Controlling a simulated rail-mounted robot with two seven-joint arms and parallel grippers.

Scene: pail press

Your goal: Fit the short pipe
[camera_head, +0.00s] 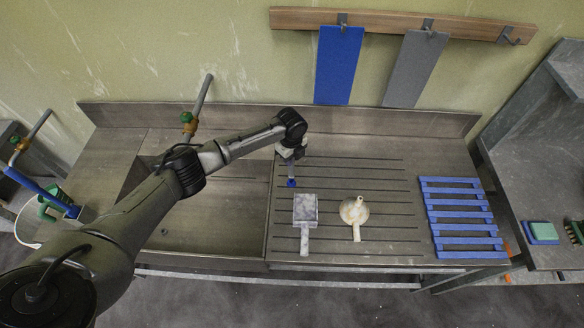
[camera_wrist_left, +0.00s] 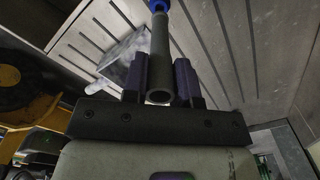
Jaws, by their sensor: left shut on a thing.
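My left gripper (camera_head: 291,160) is above the ribbed drainboard, pointing down. It is shut on a short grey pipe (camera_wrist_left: 159,60) with a blue end. In the left wrist view the pipe lies between the two dark fingers (camera_wrist_left: 160,78), with its open grey end near the camera and its blue end (camera_wrist_left: 157,5) away. In the head view the blue end (camera_head: 291,183) points down, close above the drainboard; I cannot tell if it touches. A grey pipe (camera_head: 205,95) with a brass and green fitting (camera_head: 189,123) stands behind the sink, partly beside my arm. My right gripper is not in view.
A square grey strainer-like tool (camera_head: 305,209) and a cream funnel-like thing (camera_head: 355,211) lie on the drainboard (camera_head: 390,180). A blue slatted rack (camera_head: 461,215) is at its right. A white pail (camera_head: 27,228) with blue and green parts is far left. Blue (camera_head: 339,65) and grey boards (camera_head: 415,70) hang behind.

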